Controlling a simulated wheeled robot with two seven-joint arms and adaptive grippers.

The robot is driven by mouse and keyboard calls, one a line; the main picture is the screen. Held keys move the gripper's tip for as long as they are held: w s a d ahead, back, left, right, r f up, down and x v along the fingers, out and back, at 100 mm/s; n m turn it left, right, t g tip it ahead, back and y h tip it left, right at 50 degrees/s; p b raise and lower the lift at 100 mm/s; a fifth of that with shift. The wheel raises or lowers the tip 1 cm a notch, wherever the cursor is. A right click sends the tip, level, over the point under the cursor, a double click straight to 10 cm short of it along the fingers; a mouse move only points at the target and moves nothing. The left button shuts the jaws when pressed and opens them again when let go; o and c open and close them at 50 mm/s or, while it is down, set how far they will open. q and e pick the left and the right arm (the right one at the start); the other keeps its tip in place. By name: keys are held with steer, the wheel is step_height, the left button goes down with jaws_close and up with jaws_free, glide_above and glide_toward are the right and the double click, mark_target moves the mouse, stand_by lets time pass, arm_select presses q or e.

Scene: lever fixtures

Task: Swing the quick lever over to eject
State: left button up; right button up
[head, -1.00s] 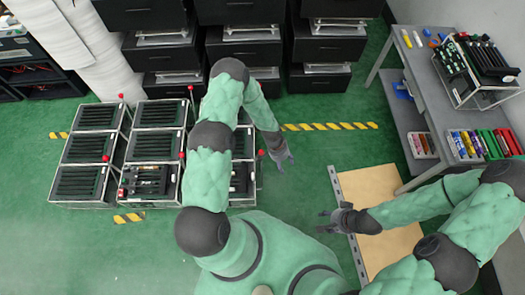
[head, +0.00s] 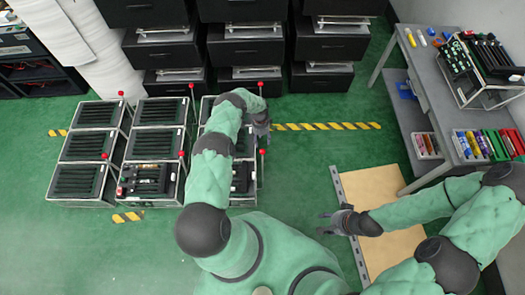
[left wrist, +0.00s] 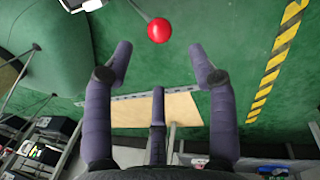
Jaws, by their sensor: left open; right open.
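Several levers with red ball knobs stand on the fixture racks at left in the head view. One red knob (head: 262,151) is at the right edge of the rack beside my left gripper (head: 262,128), and another knob (head: 260,84) is behind it. No lettering marks which is the quick lever. In the left wrist view a red knob (left wrist: 158,30) on a thin rod lies just beyond my open fingers (left wrist: 160,60), centred between them and apart from them. I cannot tell which knob this is. My right gripper (head: 338,220) is open and empty over the floor at right.
Racks of dark slotted boxes (head: 88,146) fill the left, and my left arm hides part of the right column. Black cabinets (head: 240,50) stand behind. A grey table (head: 435,90) with tools is at right. A tan board (head: 385,185) lies on the green floor.

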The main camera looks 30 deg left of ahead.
mark_target(262, 150)
arm_select(q)
steer(key=f+b, duration=0.1)
steer(key=f, duration=0.2)
steer(key=s+f+b, duration=0.1)
steer(key=f, duration=0.1)
steer(key=d+f+b, duration=0.1)
steer(key=f, duration=0.2)
steer(key=shift+s+f, duration=0.15)
steer(key=shift+f, duration=0.15)
steer(key=shift+d, duration=0.1)
jaws_close()
